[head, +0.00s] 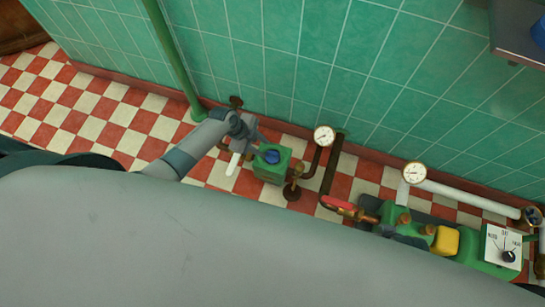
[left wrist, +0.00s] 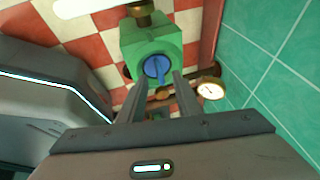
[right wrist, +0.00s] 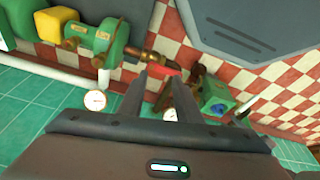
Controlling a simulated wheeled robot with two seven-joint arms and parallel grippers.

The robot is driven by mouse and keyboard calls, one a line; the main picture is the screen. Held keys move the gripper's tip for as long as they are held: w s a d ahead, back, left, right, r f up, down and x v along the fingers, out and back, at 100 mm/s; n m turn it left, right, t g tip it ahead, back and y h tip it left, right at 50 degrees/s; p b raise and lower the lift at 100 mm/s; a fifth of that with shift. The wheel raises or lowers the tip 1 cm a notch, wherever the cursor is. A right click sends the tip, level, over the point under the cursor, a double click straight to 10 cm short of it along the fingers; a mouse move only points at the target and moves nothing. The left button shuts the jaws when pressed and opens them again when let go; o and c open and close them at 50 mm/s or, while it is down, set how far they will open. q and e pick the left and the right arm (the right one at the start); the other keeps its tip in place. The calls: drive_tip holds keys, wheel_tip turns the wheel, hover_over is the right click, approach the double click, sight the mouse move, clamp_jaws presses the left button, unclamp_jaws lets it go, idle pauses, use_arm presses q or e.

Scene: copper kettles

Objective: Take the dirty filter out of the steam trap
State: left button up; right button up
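The steam trap appears to be the green box (head: 272,167) on the pipes near the wall, with a blue knob (head: 271,156) on it. Both show ahead of the left gripper in the left wrist view, as the box (left wrist: 165,37) and the knob (left wrist: 156,67). My left gripper (left wrist: 158,80) is open, its fingers pointing at the knob and nothing seen between them. Whether they touch the knob I cannot tell. No filter is visible. My right gripper (right wrist: 160,78) is open and empty, its fingers pointing toward a red handle (right wrist: 167,70). The green box (right wrist: 215,95) lies to its right.
A white lever (head: 233,165) stands left of the green box. Pressure gauges (head: 324,135) and (head: 414,173) rise from the pipes. A green pump with a yellow box (head: 446,240) and a dial panel (head: 503,248) stand at right. Tiled wall behind; checkered floor clear at left.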

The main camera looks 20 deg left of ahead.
sight(270, 152)
use_arm(q)
drive_tip(key=f, duration=0.1)
drive_tip(key=d+f, duration=0.2)
drive_tip(key=shift+w+d+b, duration=0.2)
drive_tip(key=shift+w+b, duration=0.05)
drive_tip(key=shift+b, duration=0.05)
drive_tip(key=shift+w+d+f, duration=0.1)
drive_tip(key=shift+d+f, duration=0.1)
drive_tip(key=shift+f, duration=0.45)
use_arm(e)
drive_tip(key=shift+w+a+t, duration=0.4)
drive_tip(key=shift+w+a, duration=0.1)
drive_tip(key=shift+a, duration=0.25)
drive_tip(key=shift+d, duration=0.15)
use_arm(q)
clamp_jaws()
use_arm(e)
drive_tip(key=shift+f, duration=0.1)
